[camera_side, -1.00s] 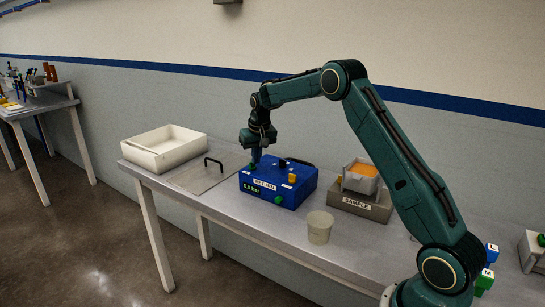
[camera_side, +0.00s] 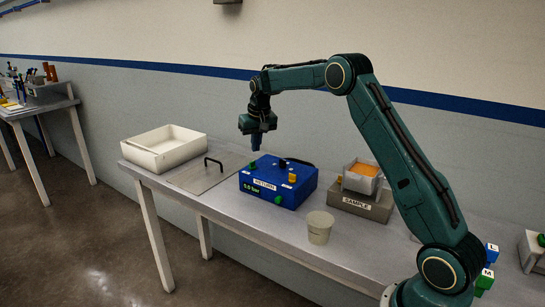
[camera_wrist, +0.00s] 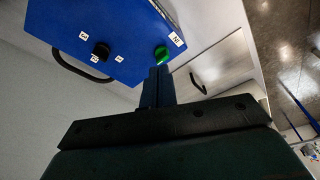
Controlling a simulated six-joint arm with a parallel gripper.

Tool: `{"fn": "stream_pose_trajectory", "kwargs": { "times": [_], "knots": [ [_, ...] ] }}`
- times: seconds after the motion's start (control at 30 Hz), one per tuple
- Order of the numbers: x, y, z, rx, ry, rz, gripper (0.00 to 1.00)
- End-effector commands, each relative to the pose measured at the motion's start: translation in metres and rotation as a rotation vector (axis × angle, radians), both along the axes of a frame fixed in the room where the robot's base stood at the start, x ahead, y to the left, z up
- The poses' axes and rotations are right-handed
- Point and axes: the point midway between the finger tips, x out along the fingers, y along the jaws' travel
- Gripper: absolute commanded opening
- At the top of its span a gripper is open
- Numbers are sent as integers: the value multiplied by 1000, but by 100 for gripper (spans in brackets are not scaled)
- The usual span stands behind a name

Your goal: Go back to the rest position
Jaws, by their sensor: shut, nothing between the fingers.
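My gripper (camera_side: 256,143) is shut and empty. It hangs pointing down in the air above the left part of the blue box (camera_side: 262,197), clear of it. The box carries a RETURN label, a green 0.0 bar readout, a black knob (camera_side: 282,163), a yellow knob (camera_side: 292,178) and a green button (camera_side: 278,200) on its front. In the wrist view the shut fingers (camera_wrist: 158,75) point toward a green knob (camera_wrist: 161,54) on the box top; that view also shows the black knob (camera_wrist: 101,50).
Left of the box lie a flat lid with a black handle (camera_side: 206,172) and a white open tray (camera_side: 163,148). A pale cup (camera_side: 320,228) stands at the table's front edge. A grey SAMPLE block (camera_side: 358,204) with an orange-filled container (camera_side: 362,176) stands to the right.

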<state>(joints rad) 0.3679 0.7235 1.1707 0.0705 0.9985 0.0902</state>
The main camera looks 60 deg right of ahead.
Motion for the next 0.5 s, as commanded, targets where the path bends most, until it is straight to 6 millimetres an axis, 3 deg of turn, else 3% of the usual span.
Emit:
{"fn": "stream_pose_trajectory", "kwargs": {
  "times": [0.27,0.5],
  "knots": [
    [-15,23,30,-6,-17,36,0],
    [-48,61,73,-16,-43,96,0]
  ]
}}
